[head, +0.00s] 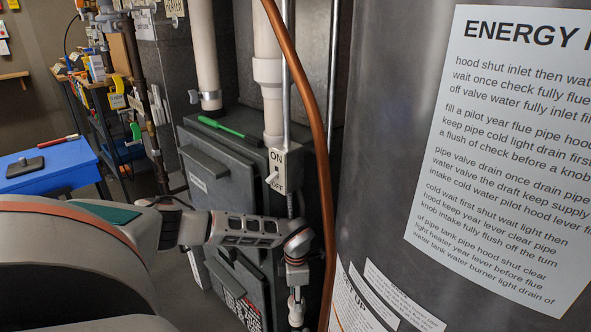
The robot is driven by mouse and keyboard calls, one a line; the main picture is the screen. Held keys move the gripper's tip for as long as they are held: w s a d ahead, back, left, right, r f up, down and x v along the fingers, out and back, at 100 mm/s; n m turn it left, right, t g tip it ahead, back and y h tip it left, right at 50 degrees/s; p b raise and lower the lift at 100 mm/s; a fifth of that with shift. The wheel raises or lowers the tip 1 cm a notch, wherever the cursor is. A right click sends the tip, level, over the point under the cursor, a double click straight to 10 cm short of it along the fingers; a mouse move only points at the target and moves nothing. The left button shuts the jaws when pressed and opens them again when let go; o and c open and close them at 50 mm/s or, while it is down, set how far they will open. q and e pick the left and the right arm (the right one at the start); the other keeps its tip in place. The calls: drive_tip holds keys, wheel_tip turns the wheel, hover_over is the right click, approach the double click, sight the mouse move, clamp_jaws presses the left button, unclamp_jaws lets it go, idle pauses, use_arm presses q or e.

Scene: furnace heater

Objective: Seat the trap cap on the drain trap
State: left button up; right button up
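My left arm comes in from the left, and its grey gripper (291,238) reaches across the front of the furnace. Its fingertips are at a pale fitting with copper-coloured bands, just left of the copper pipe. The gripper's side hides the gap between its fingers, so I cannot tell whether it is open or shut on something. Below it, a narrow pale pipe assembly (296,303) runs down out of the picture; it may be the drain trap. I cannot clearly make out the trap cap. My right gripper is not in view.
The dark furnace cabinet (231,174) stands behind the gripper, with a green tool (221,127) on top. An ON/OFF switch (274,176) is above the gripper. A copper pipe (318,125) and the big grey tank (395,100) close off the right. A blue table (45,170) stands left.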

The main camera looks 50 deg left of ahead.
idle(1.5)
use_arm(q)
drive_tip(key=shift+f, duration=1.1)
drive_tip(key=shift+r, duration=0.1)
drive_tip(key=o, duration=1.1)
wheel_tip(320, 180, up, 8)
drive_tip(key=shift+f, duration=0.25)
